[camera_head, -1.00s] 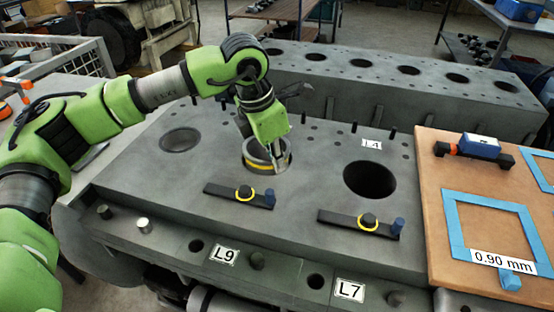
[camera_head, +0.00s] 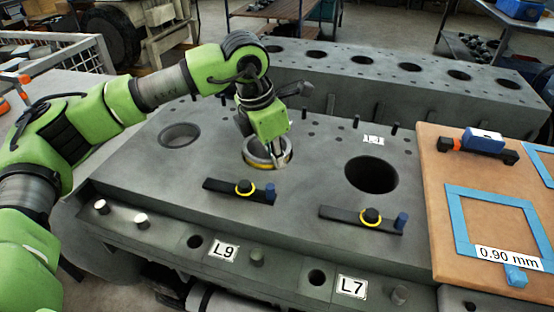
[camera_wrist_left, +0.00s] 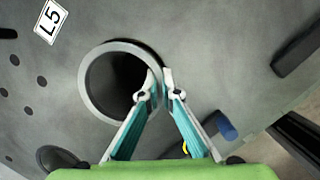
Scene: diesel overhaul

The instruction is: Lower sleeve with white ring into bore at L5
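The sleeve (camera_head: 254,159) is a grey metal cylinder at the middle bore of the near engine block. In the head view its rim stands a little above the deck, with a yellowish band low on its outside; I cannot make out a white ring. The left wrist view shows its round rim (camera_wrist_left: 91,72) from above, beside the L5 label (camera_wrist_left: 50,21). My left gripper (camera_head: 273,161) points down at the sleeve's right side. Its fingertips (camera_wrist_left: 158,82) straddle the sleeve wall and look closed on it. How deep the sleeve sits is hidden. My right gripper is out of view.
Open bores lie left (camera_head: 180,136) and right (camera_head: 371,174) on the block. Two dark clamp bars (camera_head: 222,187) (camera_head: 342,215) with yellow-ringed bolts lie in front. A wooden board (camera_head: 450,225) with blue frames is at right. Another block (camera_head: 400,95) stands behind.

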